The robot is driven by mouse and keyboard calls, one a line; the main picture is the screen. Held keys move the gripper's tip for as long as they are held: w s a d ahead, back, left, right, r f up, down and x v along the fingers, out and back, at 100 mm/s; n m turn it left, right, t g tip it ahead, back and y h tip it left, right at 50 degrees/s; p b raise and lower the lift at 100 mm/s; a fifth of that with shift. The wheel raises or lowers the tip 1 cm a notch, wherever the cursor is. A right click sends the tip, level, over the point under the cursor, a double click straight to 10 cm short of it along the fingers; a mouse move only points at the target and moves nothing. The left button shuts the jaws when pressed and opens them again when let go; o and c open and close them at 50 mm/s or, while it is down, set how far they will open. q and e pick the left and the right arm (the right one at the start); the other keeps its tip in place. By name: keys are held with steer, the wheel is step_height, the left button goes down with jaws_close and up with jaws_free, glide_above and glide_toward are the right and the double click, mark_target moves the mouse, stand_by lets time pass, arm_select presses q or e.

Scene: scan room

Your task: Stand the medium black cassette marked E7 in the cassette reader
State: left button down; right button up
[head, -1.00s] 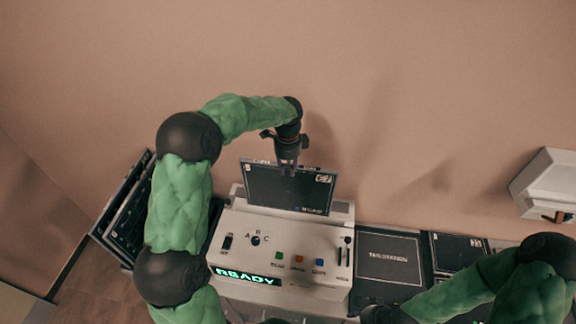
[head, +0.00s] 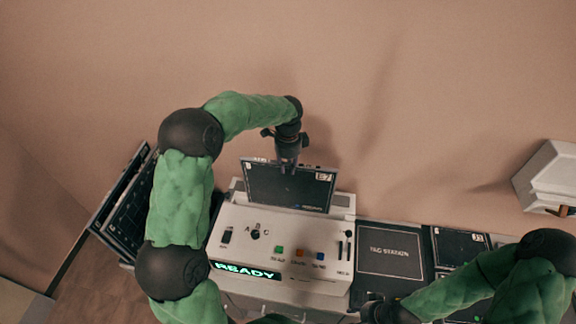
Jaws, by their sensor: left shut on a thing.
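The black cassette marked E7 (head: 270,190) stands nearly upright at the top of the cassette reader (head: 230,213), its label at the upper right corner. My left gripper (head: 287,165) is shut on the cassette's top edge from above. The cassette's lower edge meets the back of the reader; I cannot tell how deep it sits in the slot. The reader's display reads READY. My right gripper (head: 372,310) is low in the picture, near the reader's right front corner, and its fingers are too dark and small to read.
A tag station pad (head: 390,252) lies right of the reader, with another black cassette (head: 460,247) beyond it. More black cassettes (head: 130,215) stand in a rack at the left, partly behind my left arm. A pale box (head: 548,178) is on the wall at the right.

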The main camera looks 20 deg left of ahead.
mark_target(288, 187)
arm_select(q)
steer(key=shift+f, duration=0.2)
steer(key=shift+f+b, duration=0.35)
steer(key=shift+b, duration=0.05)
steer(key=shift+f+b, duration=3)
steer(key=shift+f, duration=2.15)
steer(key=c, duration=1)
jaws_free()
steer(key=shift+s+f, duration=0.1)
steer(key=shift+f, duration=0.05)
step_height(288, 187, up, 12)
steer(key=shift+r, duration=0.15)
steer(key=shift+r, duration=0.1)
